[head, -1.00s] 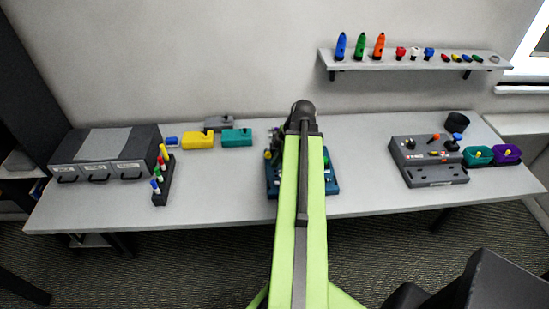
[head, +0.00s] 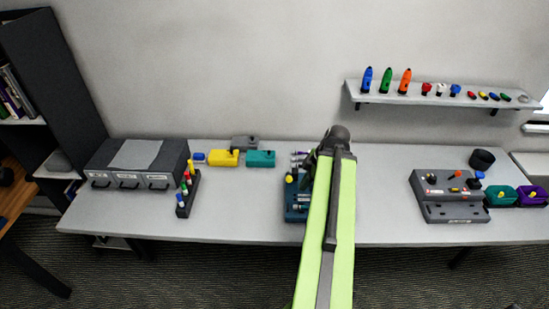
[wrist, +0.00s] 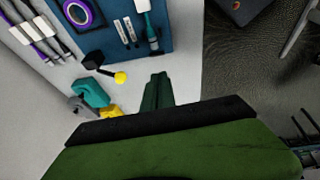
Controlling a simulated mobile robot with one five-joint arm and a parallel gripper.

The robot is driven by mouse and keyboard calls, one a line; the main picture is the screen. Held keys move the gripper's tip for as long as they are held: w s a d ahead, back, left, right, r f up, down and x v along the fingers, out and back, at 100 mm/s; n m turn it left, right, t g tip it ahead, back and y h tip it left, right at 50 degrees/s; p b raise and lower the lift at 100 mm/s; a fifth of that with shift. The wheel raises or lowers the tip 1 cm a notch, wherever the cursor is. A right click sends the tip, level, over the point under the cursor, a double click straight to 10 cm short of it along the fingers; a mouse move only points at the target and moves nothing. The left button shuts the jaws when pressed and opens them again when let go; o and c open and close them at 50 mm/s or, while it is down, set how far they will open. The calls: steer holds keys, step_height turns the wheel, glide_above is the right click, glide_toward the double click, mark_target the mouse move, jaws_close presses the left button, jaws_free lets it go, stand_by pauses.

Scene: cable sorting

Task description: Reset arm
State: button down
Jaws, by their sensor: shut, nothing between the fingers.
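My arm (head: 335,215), with lime-green panels, reaches from the bottom of the head view over the table. Its dark upper end (head: 338,137) is over the middle of the table. The gripper is hidden behind it in the head view. In the wrist view my gripper (wrist: 157,90) shows as dark green fingers, shut and empty, over the table's edge beside a blue board (wrist: 108,30). The blue board (head: 294,200) is partly hidden by my arm in the head view.
The grey table (head: 240,205) carries a drawer box (head: 135,160), a rack of coloured pegs (head: 188,192), yellow (head: 223,158) and teal (head: 261,159) blocks and a grey control box (head: 450,190). A wall shelf (head: 440,95) holds small items.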

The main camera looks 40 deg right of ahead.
steer(key=w+a+f+n+g+b, duration=0.1)
steer(key=w+a+f+n+b, duration=0.15)
steer(key=w+a, duration=0.55)
steer(key=w+a+f+n+b, duration=0.1)
steer(key=w+a+f+n, duration=0.3)
steer(key=a, duration=0.8)
steer(key=w+a+f+m+g+h+b, duration=0.1)
steer(key=w+a+m+g+h+b, duration=0.1)
steer(key=a+m, duration=1.4)
steer(key=w+a+b, duration=0.1)
steer(key=a, duration=0.1)
steer(key=shift+a+f, duration=0.2)
steer(key=shift+a, duration=0.2)
